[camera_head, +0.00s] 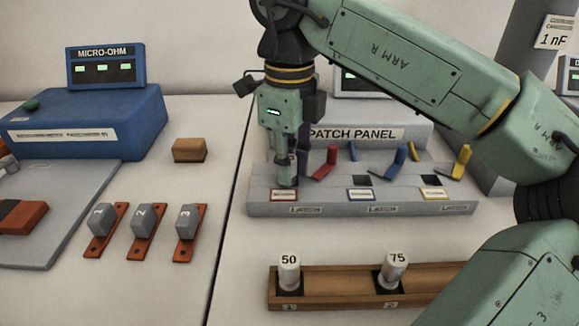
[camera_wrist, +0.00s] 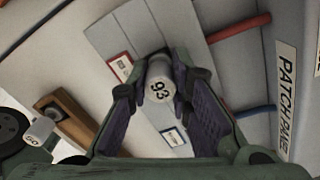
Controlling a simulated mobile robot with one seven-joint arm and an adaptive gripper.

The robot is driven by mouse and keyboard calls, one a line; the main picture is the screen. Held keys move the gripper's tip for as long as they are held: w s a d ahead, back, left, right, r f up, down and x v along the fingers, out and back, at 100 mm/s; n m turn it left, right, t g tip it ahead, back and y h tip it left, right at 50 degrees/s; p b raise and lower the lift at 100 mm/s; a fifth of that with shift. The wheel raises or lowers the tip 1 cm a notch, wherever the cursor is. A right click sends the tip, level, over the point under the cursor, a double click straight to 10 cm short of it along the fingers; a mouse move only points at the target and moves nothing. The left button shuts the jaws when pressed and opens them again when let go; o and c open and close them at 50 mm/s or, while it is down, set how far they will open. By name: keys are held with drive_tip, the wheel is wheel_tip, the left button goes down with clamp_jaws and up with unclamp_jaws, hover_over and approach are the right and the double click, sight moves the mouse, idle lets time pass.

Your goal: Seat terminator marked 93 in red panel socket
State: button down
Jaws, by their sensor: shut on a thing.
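My gripper (camera_head: 287,178) is low over the left end of the grey patch panel (camera_head: 330,209), just behind the red-bordered label (camera_head: 284,195). In the wrist view my gripper (camera_wrist: 163,82) is shut on the pale cylindrical terminator marked 93 (camera_wrist: 160,88), with a finger on each side. The red-bordered label (camera_wrist: 120,68) shows beside the left finger, and a blue-bordered label (camera_wrist: 173,137) lies below the terminator. The red socket is hidden by the gripper and terminator, so I cannot tell how deep the terminator sits. In the head view the terminator is mostly hidden by the fingers.
A red lever (camera_head: 325,163) stands close right of my gripper; a yellow lever (camera_head: 462,161) stands farther right. A wooden rack (camera_head: 335,300) in front holds terminators 50 (camera_head: 289,272) and 75 (camera_head: 393,268). Grey blocks on orange bases (camera_head: 143,225) stand at left.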

sight(290, 158)
drive_tip(key=shift+f, duration=0.3)
drive_tip(key=c, duration=1.5)
unclamp_jaws()
drive_tip(key=shift+f, duration=0.1)
drive_tip(key=shift+o, duration=0.2)
drive_tip(key=shift+r, duration=0.55)
wheel_tip(290, 158, up, 12)
drive_tip(key=p, duration=0.1)
drive_tip(key=shift+p, duration=0.3)
drive_tip(key=shift+f, duration=0.2)
